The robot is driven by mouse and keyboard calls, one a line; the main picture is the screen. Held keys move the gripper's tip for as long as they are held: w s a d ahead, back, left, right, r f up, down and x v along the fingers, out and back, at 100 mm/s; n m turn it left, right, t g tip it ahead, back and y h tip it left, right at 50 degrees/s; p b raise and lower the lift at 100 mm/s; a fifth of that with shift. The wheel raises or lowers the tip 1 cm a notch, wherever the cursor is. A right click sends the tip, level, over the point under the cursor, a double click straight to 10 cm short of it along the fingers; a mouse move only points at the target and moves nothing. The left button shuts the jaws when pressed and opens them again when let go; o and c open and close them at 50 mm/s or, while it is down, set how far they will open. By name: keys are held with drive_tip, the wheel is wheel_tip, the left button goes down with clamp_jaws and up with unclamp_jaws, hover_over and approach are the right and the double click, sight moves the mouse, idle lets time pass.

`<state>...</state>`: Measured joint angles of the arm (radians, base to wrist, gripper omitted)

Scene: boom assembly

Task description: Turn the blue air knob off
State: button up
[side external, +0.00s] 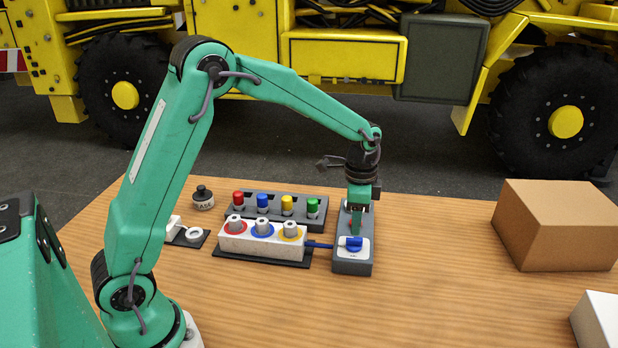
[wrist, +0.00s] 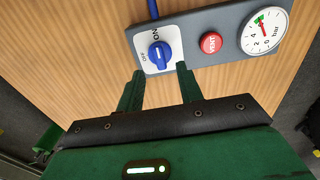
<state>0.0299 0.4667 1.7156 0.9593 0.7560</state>
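The blue air knob (wrist: 160,55) sits on a white ON/OFF label on a grey panel (wrist: 203,20). Its ridge runs roughly up the wrist picture, with ON near its upper end and OFF to its left. In the side view the knob (side external: 352,243) is at the near end of the grey panel (side external: 352,267). My gripper (wrist: 159,69) is open, its two green fingertips apart at the knob's near side. Nothing is between them except the view of the knob and label; contact cannot be told. In the side view my gripper (side external: 356,226) points down over the panel.
The panel carries a red VENT button (wrist: 211,43) and a bar gauge (wrist: 265,30). A blue hose (side external: 319,245) joins the panel to a white block (side external: 262,246) with ringed fittings. Behind it is a rack (side external: 275,213) with coloured caps. A cardboard box (side external: 556,225) stands right.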

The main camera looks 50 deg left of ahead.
sight(355, 237)
drive_tip(key=shift+f, duration=2.4)
clamp_jaws()
